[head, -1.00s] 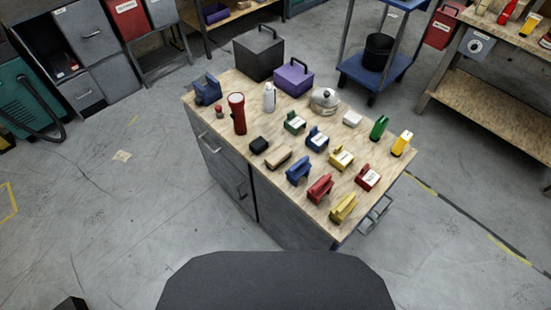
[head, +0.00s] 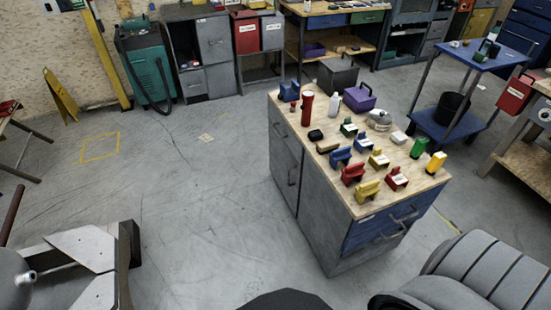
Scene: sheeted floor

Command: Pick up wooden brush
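A small tan wooden block-like thing, which looks like the wooden brush (head: 327,147), lies on the wooden top of a grey and blue workbench (head: 420,183). It is near the left long edge of the top, just in front of a small black item (head: 315,135). A blue clamp-like item (head: 340,157) stands close to its right. Its bristles are too small to make out. Neither of my grippers is in view.
A red flashlight (head: 307,108), a white bottle (head: 335,105) and several coloured items crowd the bench top. A grey padded seat (head: 480,270) is at the lower right. A grey metal object (head: 85,250) is at the lower left. The floor left of the bench is open.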

